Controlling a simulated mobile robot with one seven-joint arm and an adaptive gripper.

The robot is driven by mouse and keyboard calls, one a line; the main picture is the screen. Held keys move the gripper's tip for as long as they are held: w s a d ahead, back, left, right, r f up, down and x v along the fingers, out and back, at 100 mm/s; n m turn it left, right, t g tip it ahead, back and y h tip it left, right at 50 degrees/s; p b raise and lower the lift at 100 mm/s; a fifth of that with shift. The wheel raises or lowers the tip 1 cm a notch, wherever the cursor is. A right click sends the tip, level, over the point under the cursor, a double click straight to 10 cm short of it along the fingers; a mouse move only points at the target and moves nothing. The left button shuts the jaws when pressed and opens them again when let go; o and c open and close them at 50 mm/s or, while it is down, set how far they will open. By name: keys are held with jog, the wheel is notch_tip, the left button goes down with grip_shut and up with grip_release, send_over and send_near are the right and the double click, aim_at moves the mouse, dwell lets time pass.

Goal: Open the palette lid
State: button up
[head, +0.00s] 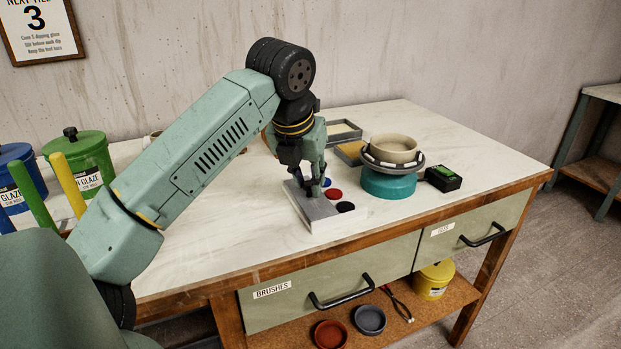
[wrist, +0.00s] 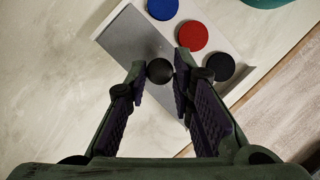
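The palette (head: 335,222) is a pale, shallow box on the table, below my arm in the head view. Its flat grey lid (wrist: 135,38) lies over one side. Blue, red (wrist: 193,36) and black (wrist: 221,67) round paint pans show uncovered beside the lid. A round black knob (wrist: 160,71) stands on the lid. My gripper (wrist: 160,66) points down, with one fingertip on each side of the knob. The fingertips appear to touch it with almost no gap. In the head view my gripper (head: 316,190) hides the knob and part of the lid.
A teal turntable (head: 388,184) carrying a clay bowl (head: 393,149) stands right of the palette. A small black device (head: 443,178) is farther right, and shallow trays (head: 343,132) lie behind. Glaze buckets (head: 80,160) stand at left. The table's front edge is close to the palette.

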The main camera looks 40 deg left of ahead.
jog(key=o, duration=0.4)
jog(key=shift+r, duration=0.1)
jog(key=v, duration=1.1)
jog(key=shift+s+r, duration=0.2)
jog(key=shift+r, duration=0.2)
